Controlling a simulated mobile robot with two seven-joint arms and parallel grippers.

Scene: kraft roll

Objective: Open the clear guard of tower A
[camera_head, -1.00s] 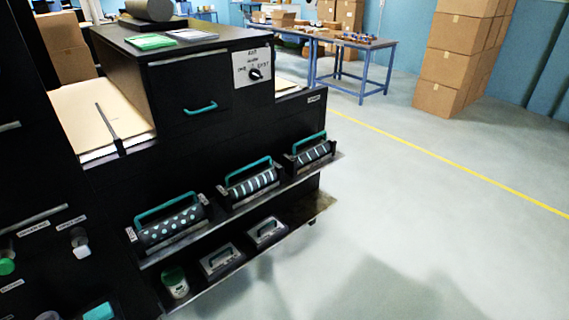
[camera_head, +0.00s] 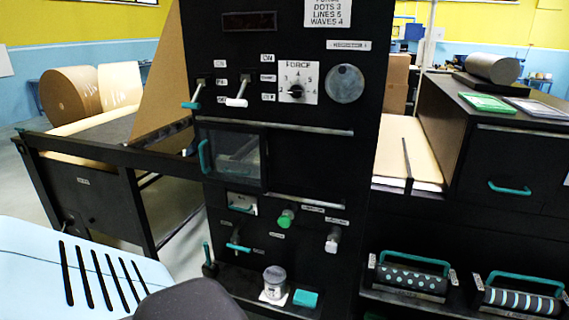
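The black tower (camera_head: 280,215) stands in the middle of the head view; I cannot read a letter A on it. A clear guard (camera_head: 240,150) with a dark frame covers a recess in its front. The guard looks closed, with an upright teal handle (camera_head: 204,157) at its left edge. Pale parts show dimly behind it. No gripper is in view, so nothing of mine is seen touching the guard. A light blue slotted part and a dark grey rounded part at the bottom left seem to be my own body.
Above the guard are two levers (camera_head: 238,93), a force dial (camera_head: 297,90) and a round grey disc (camera_head: 345,84). Below are a green knob (camera_head: 286,218), a white knob (camera_head: 333,240) and a shelf with a jar (camera_head: 275,280). Patterned rollers (camera_head: 410,278) sit at right.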

